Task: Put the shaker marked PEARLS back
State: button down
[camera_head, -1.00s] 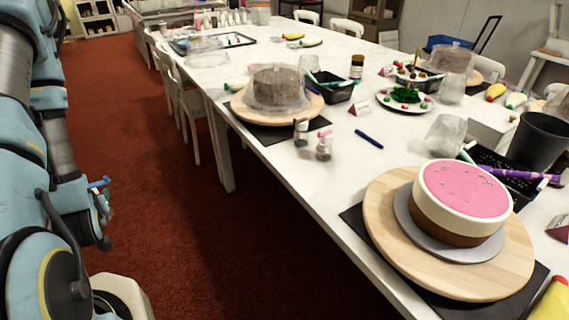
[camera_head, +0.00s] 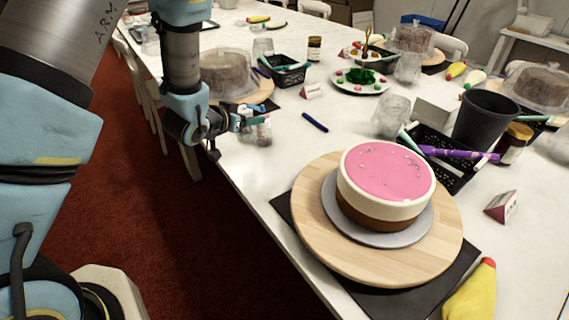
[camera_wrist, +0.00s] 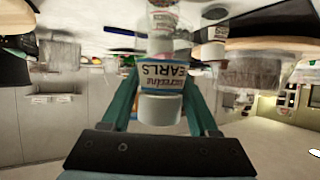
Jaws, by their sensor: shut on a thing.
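The shaker marked PEARLS (camera_wrist: 165,75) is clear with a blue-and-white label and a pale cap. In the wrist view it stands between the two green fingers of my gripper (camera_wrist: 163,92), which is shut on it. The label is upside down in that view, and part of the wording is cut off by the curve. In the head view my gripper (camera_head: 252,118) is low at the table's left edge. A small shaker (camera_head: 263,134) shows at its fingertips; I cannot tell whether it is the held one. A second shaker (camera_wrist: 215,42) shows right of the held one in the wrist view.
A pink-topped cake (camera_head: 388,172) stands on a wooden turntable (camera_head: 310,225) in front. A covered cake (camera_head: 228,72) is behind my gripper. A blue pen (camera_head: 315,122), a plate of sweets (camera_head: 360,82), a black basket (camera_head: 440,165) and a black cup (camera_head: 484,122) are nearby.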

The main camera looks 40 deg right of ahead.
jog(key=s+d+r+m+g+h, duration=0.1)
jog(key=s+d+r+m+g, duration=0.15)
jog(key=s+d, duration=0.5)
jog(key=shift+m+g, duration=0.25)
jog(key=shift+g, duration=0.1)
jog(key=shift+s+d+f+p, duration=0.15)
jog(key=shift+f+p, duration=0.15)
jog(key=shift+f, duration=1.35)
jog(key=shift+s+a+f+p, duration=0.1)
jog(key=shift+f+p, duration=0.2)
jog(key=shift+f, duration=1.4)
jog(key=shift+s+d+f+p, duration=0.15)
jog(key=shift+f+p, duration=0.15)
jog(key=shift+f, duration=1.35)
jog(key=shift+a, duration=0.1)
jog(key=shift+f, duration=0.15)
jog(key=shift+c, duration=0.8)
grip_release()
